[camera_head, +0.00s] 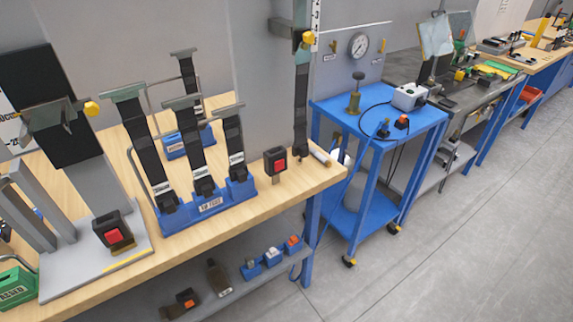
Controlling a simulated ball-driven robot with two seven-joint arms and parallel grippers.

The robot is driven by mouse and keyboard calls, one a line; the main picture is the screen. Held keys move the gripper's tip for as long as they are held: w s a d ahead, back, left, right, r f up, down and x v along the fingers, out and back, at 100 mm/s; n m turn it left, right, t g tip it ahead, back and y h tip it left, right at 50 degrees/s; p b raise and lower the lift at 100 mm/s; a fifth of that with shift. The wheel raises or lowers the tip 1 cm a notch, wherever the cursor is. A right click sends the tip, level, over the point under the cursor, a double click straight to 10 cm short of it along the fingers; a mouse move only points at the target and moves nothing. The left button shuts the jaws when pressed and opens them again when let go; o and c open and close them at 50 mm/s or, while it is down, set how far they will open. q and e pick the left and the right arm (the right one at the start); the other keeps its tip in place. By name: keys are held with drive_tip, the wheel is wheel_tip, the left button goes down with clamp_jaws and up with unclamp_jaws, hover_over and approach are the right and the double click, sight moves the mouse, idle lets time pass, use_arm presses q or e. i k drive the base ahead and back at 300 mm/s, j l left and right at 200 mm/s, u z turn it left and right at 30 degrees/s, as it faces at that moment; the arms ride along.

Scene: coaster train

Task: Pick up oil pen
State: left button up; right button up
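A small pale cylinder with a darker end, which looks like the oil pen (320,157), lies on the wooden workbench (255,212) near its right end. It is right of a dark box with a red button (275,161) and close to the foot of a tall dark upright (301,100). It is too small to read any label. Neither of my grippers shows in the head view.
A blue rack (210,207) with several dark strap-like pieces stands on the bench. A grey plate (95,262) bears another red-button box (113,232). A blue cart (375,150) stands right of the bench. The floor (470,240) is clear at right.

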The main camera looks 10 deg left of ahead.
sight(321, 158)
drive_tip(key=i+l+u, duration=0.15)
drive_tip(key=u, duration=0.2)
drive_tip(key=i+l+u, duration=0.1)
drive_tip(key=l+u, duration=0.5)
drive_tip(key=u, duration=0.15)
drive_tip(key=i, duration=0.05)
